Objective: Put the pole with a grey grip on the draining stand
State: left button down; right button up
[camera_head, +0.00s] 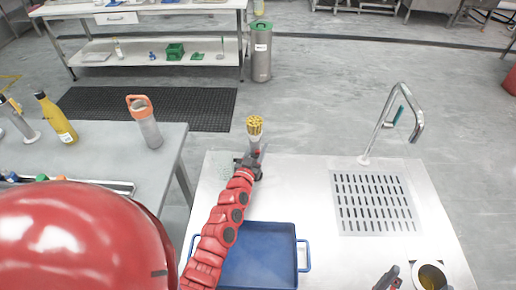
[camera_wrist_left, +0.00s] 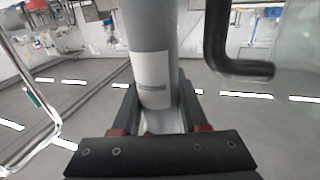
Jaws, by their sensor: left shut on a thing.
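My left gripper (camera_head: 250,165), at the end of the red arm, is shut on a grey cylinder with a yellow ribbed top (camera_head: 254,127). The gripper is near the far left corner of the white counter. The left wrist view shows the cylinder's grey body with a white label (camera_wrist_left: 150,78) upright between the fingers (camera_wrist_left: 160,118). I cannot tell whether this is the pole with the grey grip. A slotted metal drain panel (camera_head: 412,222), perhaps the draining stand, is set in the counter at right.
A blue tray (camera_head: 262,272) lies under the red arm. A tap (camera_head: 380,120) rises behind the drain panel. A black bent handle (camera_wrist_left: 235,62) shows beside the cylinder. The counter's middle is clear.

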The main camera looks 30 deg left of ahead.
pick_arm(q)
jog(key=shift+c, duration=2.2)
grip_release()
jog(key=shift+f, duration=0.15)
jog(key=shift+s, duration=0.3)
jog(key=s+d, duration=0.1)
jog(key=s, duration=0.5)
jog(key=shift+s+d+r, duration=0.15)
jog(key=shift+s+r, duration=0.05)
jog(key=shift+s, duration=0.2)
